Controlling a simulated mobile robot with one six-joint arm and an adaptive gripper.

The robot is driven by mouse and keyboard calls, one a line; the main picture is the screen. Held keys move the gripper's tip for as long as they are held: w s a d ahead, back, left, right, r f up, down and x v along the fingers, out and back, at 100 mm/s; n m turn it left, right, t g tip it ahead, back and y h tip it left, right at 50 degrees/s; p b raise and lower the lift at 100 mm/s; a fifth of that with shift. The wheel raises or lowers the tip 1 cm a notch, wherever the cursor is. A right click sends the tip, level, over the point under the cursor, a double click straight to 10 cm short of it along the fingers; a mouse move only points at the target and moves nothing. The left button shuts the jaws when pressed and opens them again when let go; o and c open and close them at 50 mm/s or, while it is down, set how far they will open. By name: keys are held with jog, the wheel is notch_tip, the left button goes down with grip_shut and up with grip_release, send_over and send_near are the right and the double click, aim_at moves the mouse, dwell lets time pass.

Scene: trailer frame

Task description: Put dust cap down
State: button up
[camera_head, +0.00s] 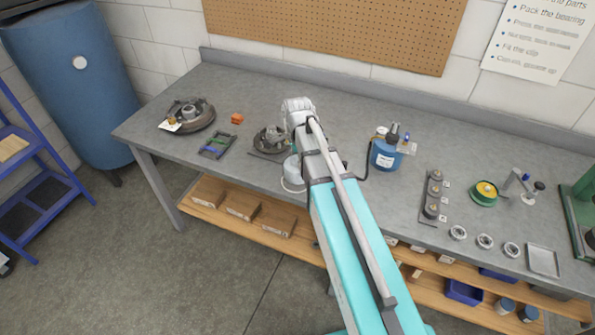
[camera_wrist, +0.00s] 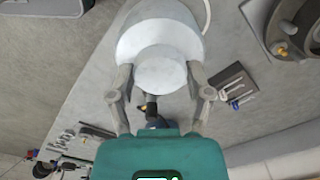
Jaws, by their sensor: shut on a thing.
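In the wrist view my gripper (camera_wrist: 159,74) has a finger at each side of a pale round piece, which I take to be the dust cap (camera_wrist: 160,67). The fingers close on its sides and its flat round face points toward the camera. A larger white round body (camera_wrist: 160,38) shows right beyond it; I cannot tell whether they touch. In the head view a white round shape (camera_head: 292,172) shows beside my arm at the bench's front edge. My arm hides the fingers there.
A hub assembly (camera_head: 270,140) lies just left of my arm. A brake drum (camera_head: 188,114), tool tray (camera_head: 217,146) and orange piece (camera_head: 237,118) lie farther left. A blue container (camera_head: 386,154) stands to the right. Bare grey bench (camera_head: 340,112) shows behind my arm.

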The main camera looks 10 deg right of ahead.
aim_at(296, 159)
jog(key=shift+w+d+f+b, duration=0.1)
jog(key=shift+w+f+b, duration=0.4)
jog(key=shift+w+f, duration=0.3)
jog(key=shift+f, duration=0.1)
jog(key=shift+w+f+b, duration=0.2)
jog(key=shift+f+b, duration=0.2)
jog(key=shift+b, duration=0.05)
jog(key=shift+w+f+b, duration=0.1)
jog(key=shift+f+b, duration=1.5)
jog(key=shift+f, duration=0.2)
jog(key=o, duration=1.2)
jog(key=shift+r, duration=0.1)
jog(key=shift+r, duration=0.1)
notch_tip(296, 159, up, 12)
jog(key=p, duration=1.2)
